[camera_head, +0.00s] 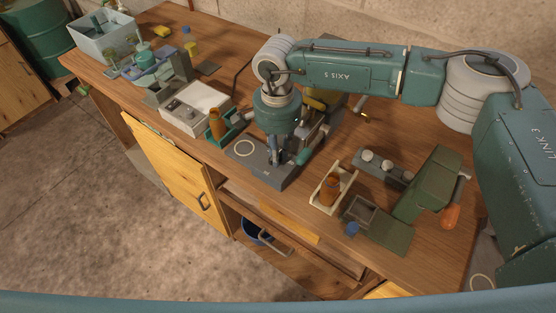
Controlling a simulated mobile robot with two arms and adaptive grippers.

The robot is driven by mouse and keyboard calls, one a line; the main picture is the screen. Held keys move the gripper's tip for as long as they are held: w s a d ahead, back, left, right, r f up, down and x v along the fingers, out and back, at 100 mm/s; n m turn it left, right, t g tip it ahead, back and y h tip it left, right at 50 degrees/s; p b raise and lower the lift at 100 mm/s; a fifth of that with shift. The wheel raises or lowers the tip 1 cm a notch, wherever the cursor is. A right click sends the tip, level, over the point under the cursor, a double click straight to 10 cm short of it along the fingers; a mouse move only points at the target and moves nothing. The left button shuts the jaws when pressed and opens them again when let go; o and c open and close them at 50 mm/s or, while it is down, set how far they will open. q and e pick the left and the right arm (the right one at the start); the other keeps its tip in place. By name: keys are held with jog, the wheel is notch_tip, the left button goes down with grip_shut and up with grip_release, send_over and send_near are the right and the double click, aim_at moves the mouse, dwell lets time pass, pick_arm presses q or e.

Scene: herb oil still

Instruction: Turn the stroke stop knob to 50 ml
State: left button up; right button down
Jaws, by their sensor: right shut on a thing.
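My right gripper (289,157) reaches down from my green arm onto a dark grey apparatus (266,172) near the middle of the bench. Its fingers are shut on a small part of that apparatus. The gripper and arm hide most of that part, so I cannot make out the stroke stop knob itself, its scale or its setting. The flat base of the apparatus carries a pale ring mark (244,148) to the left of the fingers. My left gripper is not in view.
A brown bottle (217,124) in a green holder stands left of the apparatus. Another brown bottle (330,190) stands in a cream tray to the right. A green machine with an orange handle (451,216) sits at the right. Bare wood lies between the apparatus and cream tray.

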jog(key=m+b, duration=0.4)
jog(key=b, duration=0.1)
jog(key=m+b, duration=0.2)
jog(key=shift+a+f, duration=0.15)
jog(key=shift+f, duration=0.1)
jog(key=m+b, duration=0.2)
jog(key=m, duration=0.1)
jog(key=shift+a+r+b, duration=0.1)
jog(key=shift+r+b, duration=0.05)
jog(key=shift+b, duration=0.25)
jog(key=shift+r+m+b, duration=0.15)
jog(key=shift+m+b, duration=0.35)
jog(key=shift+m, duration=0.3)
jog(key=c, duration=1.6)
grip_release()
notch_tip(320, 180, up, 12)
jog(key=shift+r, duration=0.1)
